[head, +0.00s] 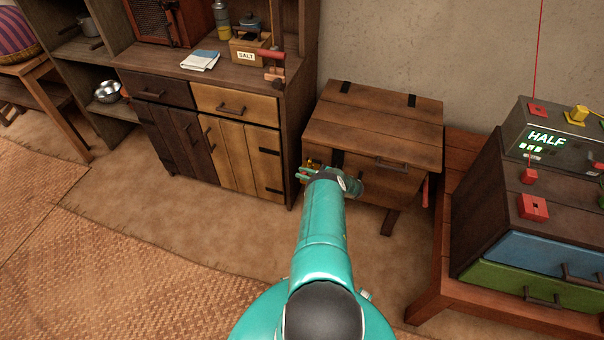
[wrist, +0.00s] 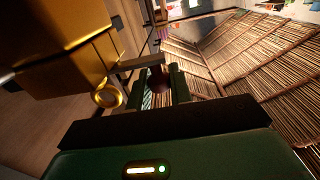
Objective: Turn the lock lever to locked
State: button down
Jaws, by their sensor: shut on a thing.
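The lock is a brass-coloured block (wrist: 60,50) at the upper left of the wrist view, with a brass ring (wrist: 107,95) on it. The lock lever (wrist: 142,62) is a thin bar running from the block, with a dark reddish knob at its end. My gripper (wrist: 165,85) is shut on this knob, one green finger on each side. In the head view my gripper (head: 307,173) is at the left front of a wooden chest (head: 365,140). A small brass bit shows there, and my arm hides most of the lock. I cannot read any lock marking.
A wooden cabinet (head: 215,110) with a salt box (head: 249,50) and a cloth (head: 200,61) stands to the left. On the right, blue (head: 555,255) and green (head: 520,288) drawers sit under a display unit reading HALF (head: 545,138). The floor at the left is clear.

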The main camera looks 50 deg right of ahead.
jog(key=shift+s+d+n+y, duration=0.1)
jog(key=shift+s+n+y, duration=0.15)
jog(key=shift+n+y, duration=0.25)
jog(key=c, duration=1.3)
grip_release()
jog(key=shift+s, duration=0.1)
jog(key=v, duration=1.3)
jog(key=shift+s+d+r, duration=0.2)
jog(key=shift+s+r, duration=0.05)
